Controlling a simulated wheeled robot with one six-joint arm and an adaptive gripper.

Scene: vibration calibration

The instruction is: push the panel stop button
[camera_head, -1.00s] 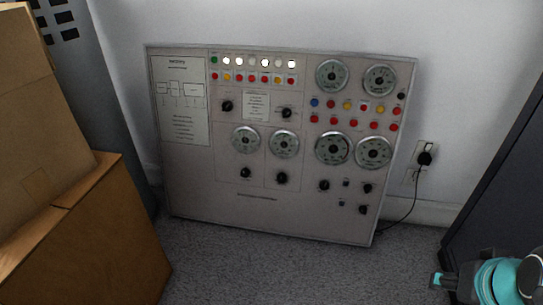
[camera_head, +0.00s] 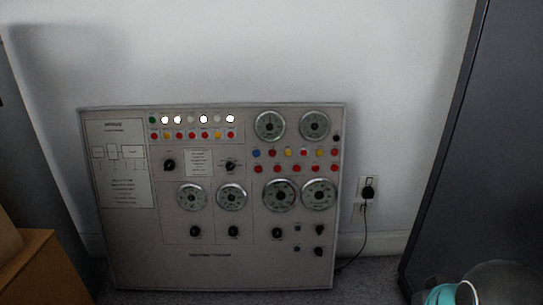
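The control panel (camera_head: 270,262) stands on the carpet and leans against the white wall, in the middle of the head view. Its upper left has a row of lit white lamps with one green button (camera_head: 152,120), and a row of red and yellow buttons (camera_head: 193,136) below. Its right side has two more rows of coloured buttons (camera_head: 288,153) between round dials (camera_head: 270,125). Labels are too small to read, so I cannot tell which button is stop. Part of my arm, turquoise and grey, shows at the bottom right. My gripper is not in view.
A tall dark cabinet (camera_head: 447,150) stands at the right. A brown box (camera_head: 38,265) is at the lower left, with a grey cabinet edge behind it. A black plug in a wall outlet (camera_head: 368,187) has a cable running down to the floor behind the panel.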

